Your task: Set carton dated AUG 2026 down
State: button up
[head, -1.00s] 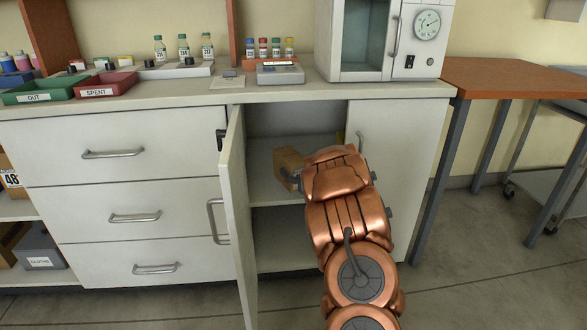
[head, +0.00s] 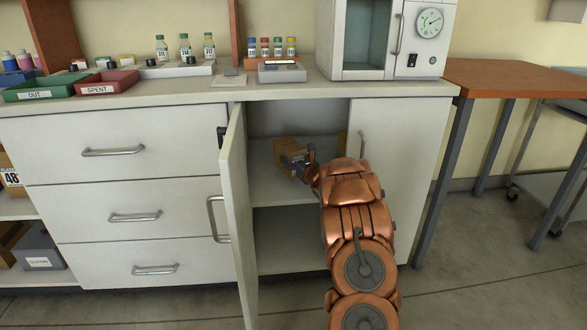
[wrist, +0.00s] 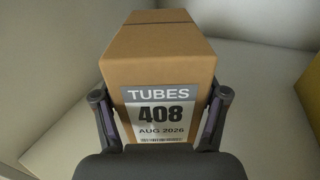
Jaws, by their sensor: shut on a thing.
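The carton is a brown cardboard box (wrist: 160,50) with a label reading TUBES, 408, AUG 2026 facing the wrist camera. In the head view the carton (head: 290,152) is inside the open cupboard, at the upper shelf (head: 262,180). My gripper (wrist: 160,115) is shut on the carton, one finger on each side of the label. In the head view my gripper (head: 298,166) reaches in from the right. The carton's underside is hidden, so I cannot tell whether it touches the shelf.
The cupboard's open door (head: 236,215) stands to the left of my arm. The closed right door (head: 395,180) is close on the right. A lower shelf space (head: 285,235) looks empty. Drawers (head: 130,185) are at left; the counter (head: 300,92) is above.

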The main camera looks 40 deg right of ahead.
jog(key=shift+f+b, duration=0.6)
jog(key=shift+f, duration=1.1)
jog(key=shift+f+b, duration=0.15)
jog(key=shift+b, duration=0.2)
jog(key=o, duration=1.3)
jog(key=shift+p, duration=0.3)
jog(key=shift+s+r, duration=0.15)
jog(key=shift+r, duration=0.05)
jog(key=p+v, duration=0.2)
jog(key=v, duration=0.9)
jog(key=shift+s+a+f, duration=0.1)
jog(key=shift+s+a, duration=0.05)
jog(key=shift+s, duration=0.2)
jog(key=shift+p, duration=0.3)
